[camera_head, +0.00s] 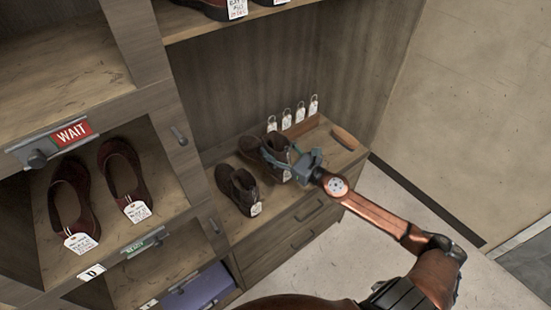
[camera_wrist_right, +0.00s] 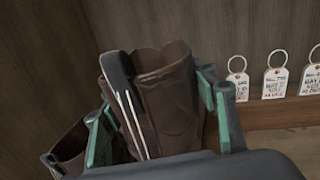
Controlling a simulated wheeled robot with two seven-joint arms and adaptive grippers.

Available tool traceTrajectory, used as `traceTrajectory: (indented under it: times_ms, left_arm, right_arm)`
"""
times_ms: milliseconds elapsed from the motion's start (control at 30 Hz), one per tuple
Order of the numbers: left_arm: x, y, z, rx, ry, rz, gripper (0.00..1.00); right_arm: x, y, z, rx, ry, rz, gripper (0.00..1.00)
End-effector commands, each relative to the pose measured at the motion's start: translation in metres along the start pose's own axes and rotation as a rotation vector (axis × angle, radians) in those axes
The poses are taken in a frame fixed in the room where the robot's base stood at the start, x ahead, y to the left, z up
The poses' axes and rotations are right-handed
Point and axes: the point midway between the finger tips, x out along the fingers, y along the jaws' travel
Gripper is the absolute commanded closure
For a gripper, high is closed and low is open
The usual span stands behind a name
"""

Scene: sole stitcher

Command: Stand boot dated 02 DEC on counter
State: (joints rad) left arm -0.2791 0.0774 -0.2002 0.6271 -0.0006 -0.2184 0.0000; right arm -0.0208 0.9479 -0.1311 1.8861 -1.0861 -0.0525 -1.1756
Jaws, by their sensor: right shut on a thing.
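In the right wrist view this boot (camera_wrist_right: 170,95) is upright between the teal fingers (camera_wrist_right: 160,130). The tag dates are too small to read. Whether the held boot touches the counter is unclear. My left gripper is not in view.
On the left, a shelf marked WAIT (camera_head: 73,133) holds dark red shoes (camera_head: 122,175). A purple box (camera_head: 197,290) sits low. Drawers (camera_head: 305,230) are under the counter.

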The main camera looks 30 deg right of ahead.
Motion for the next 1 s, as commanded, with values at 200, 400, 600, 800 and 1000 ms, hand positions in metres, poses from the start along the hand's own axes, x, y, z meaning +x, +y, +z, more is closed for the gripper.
traceTrajectory:
  times_ms: [200,400,600,800,1000]
  left_arm:
    - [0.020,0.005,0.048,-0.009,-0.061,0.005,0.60]
    - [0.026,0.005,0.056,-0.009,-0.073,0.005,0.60]
    - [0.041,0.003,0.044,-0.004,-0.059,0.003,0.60]
    - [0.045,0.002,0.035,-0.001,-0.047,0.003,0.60]
    - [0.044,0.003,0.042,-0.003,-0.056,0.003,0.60]
  right_arm:
    - [0.000,0.001,-0.043,0.007,0.001,-0.003,1.00]
    - [-0.001,0.000,-0.057,0.003,0.000,-0.005,1.00]
    - [-0.002,0.000,-0.087,0.006,0.001,-0.006,1.00]
    - [-0.002,0.001,-0.095,0.001,0.000,-0.004,1.00]
    - [-0.003,0.001,-0.096,0.002,0.004,-0.004,0.43]
